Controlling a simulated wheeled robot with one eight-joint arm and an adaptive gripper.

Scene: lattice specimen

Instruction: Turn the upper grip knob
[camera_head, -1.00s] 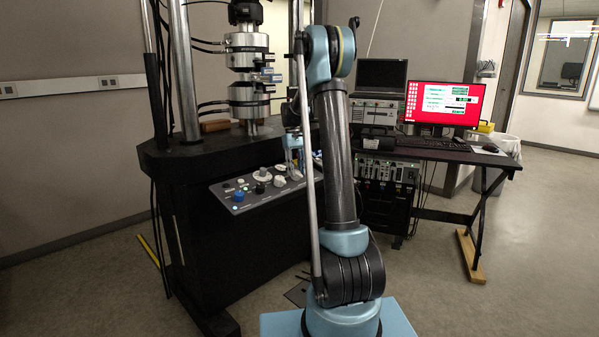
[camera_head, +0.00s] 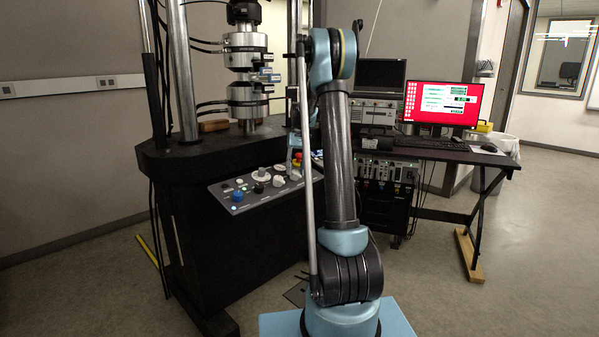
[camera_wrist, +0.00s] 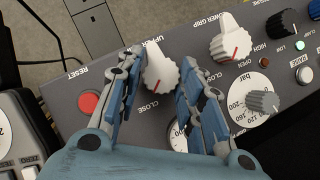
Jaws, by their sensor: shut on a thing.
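The upper grip knob (camera_wrist: 160,72) is white with a red pointer line and sits on the grey control panel (camera_wrist: 62,90) in the wrist view. Its red line points down and slightly left, toward the word CLOSE. My gripper (camera_wrist: 158,78) is shut on this knob, one finger on each side. The "UPPER" label is partly covered by the left finger. In the head view, the panel (camera_head: 222,197) is on the front of the black test machine, and my arm hides part of its right end.
A similar white lower grip knob (camera_wrist: 230,42) is close on the right. A red reset button (camera_wrist: 89,102) is left of my fingers. A grey knob on a white dial (camera_wrist: 262,100) is at the right. In the head view, a desk with a red monitor (camera_head: 442,103) stands right.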

